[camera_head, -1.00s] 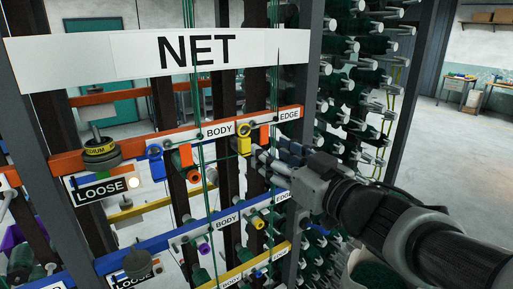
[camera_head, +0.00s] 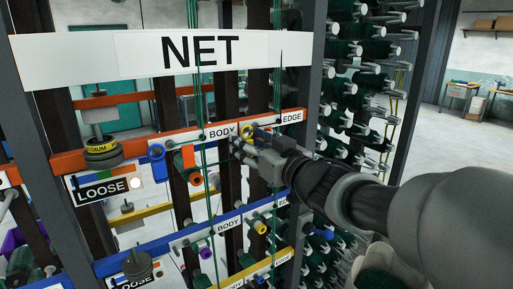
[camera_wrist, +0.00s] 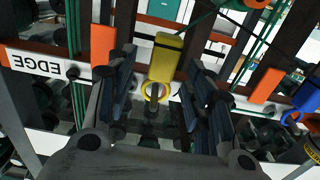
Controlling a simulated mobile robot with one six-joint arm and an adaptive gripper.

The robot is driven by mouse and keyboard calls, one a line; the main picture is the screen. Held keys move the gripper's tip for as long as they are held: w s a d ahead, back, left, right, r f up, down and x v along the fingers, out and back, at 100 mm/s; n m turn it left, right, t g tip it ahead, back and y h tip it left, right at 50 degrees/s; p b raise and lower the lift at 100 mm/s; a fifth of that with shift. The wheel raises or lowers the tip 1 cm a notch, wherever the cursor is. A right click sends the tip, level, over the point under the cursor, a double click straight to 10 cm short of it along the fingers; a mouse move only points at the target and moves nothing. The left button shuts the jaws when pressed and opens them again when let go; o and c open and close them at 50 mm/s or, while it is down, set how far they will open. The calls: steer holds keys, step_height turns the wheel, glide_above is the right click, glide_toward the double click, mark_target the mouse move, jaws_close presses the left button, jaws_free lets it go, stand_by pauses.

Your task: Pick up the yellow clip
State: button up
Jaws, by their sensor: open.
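The yellow clip (camera_head: 247,131) is on the upper orange rail between the BODY and EDGE labels, partly hidden behind my gripper in the head view. In the wrist view the clip (camera_wrist: 166,55) hangs upright in the picture, with its ring at the lower end. My gripper (camera_head: 240,148) is in front of the rail, right at the clip. In the wrist view its two dark fingers (camera_wrist: 160,80) are spread, one on each side of the clip, with a gap on both sides. Nothing is held.
A blue clip (camera_head: 156,152) is on the same orange rail (camera_head: 82,159) to the left. Green cords run down in front of the rail close to my fingers. An orange tag (camera_head: 188,156) is nearby. A rack of green spools (camera_head: 365,80) stands at the right.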

steer(key=shift+c, duration=0.4)
steer(key=c, duration=0.9)
steer(key=p+v, duration=0.1)
steer(key=v, duration=0.5)
steer(key=r+p+v, duration=0.1)
steer(key=v, duration=0.5)
steer(key=p+v, duration=0.1)
steer(key=v, duration=0.5)
steer(key=shift+r+p, duration=0.15)
steer(key=shift+p, duration=0.15)
steer(key=shift+r, duration=0.15)
steer(key=shift+d, duration=0.1)
